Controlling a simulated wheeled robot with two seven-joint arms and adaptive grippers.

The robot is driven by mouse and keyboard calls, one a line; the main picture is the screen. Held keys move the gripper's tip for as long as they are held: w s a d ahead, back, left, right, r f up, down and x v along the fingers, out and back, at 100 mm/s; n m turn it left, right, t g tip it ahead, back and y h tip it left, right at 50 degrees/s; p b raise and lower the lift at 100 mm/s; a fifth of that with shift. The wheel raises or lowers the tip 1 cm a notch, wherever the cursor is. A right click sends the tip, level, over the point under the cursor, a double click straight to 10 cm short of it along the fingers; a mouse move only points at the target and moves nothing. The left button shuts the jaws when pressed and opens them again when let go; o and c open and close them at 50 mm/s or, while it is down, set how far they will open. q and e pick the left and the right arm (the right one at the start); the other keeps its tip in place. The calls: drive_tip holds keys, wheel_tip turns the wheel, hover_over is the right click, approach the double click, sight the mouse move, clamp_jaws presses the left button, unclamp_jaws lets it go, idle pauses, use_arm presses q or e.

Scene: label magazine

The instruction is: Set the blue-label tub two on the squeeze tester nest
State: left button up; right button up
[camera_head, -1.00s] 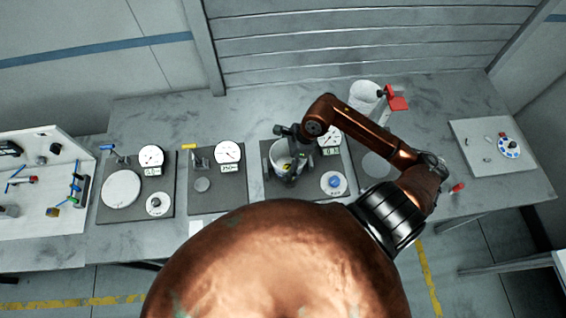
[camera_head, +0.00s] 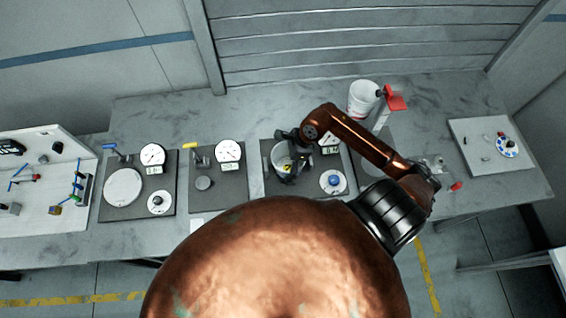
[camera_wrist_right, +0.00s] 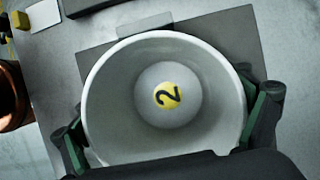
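A pale tub (camera_head: 281,154) is at the third station from the left, over its dark plate (camera_head: 311,187). It is upright, and the wrist view shows its open mouth (camera_wrist_right: 108,75) and a yellow disc with a 2 on its floor. No blue label shows; the outer wall is mostly hidden. My right gripper (camera_wrist_right: 165,125) has a finger on each side of the tub, close against its wall, and appears closed on it. The same gripper covers part of the tub in the head view (camera_head: 292,160). Which station is the squeeze tester cannot be read. My left gripper is out of view.
Two stations with gauges (camera_head: 153,155) (camera_head: 229,151) stand to the left. A white container (camera_head: 362,98) beside a red part (camera_head: 396,101) stands behind my right arm. A light board (camera_head: 474,155) lies at the far right.

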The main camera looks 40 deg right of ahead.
drive_tip(key=shift+o, duration=0.6)
drive_tip(key=shift+r, duration=0.15)
drive_tip(key=b+v, duration=0.2)
drive_tip(key=v, duration=1)
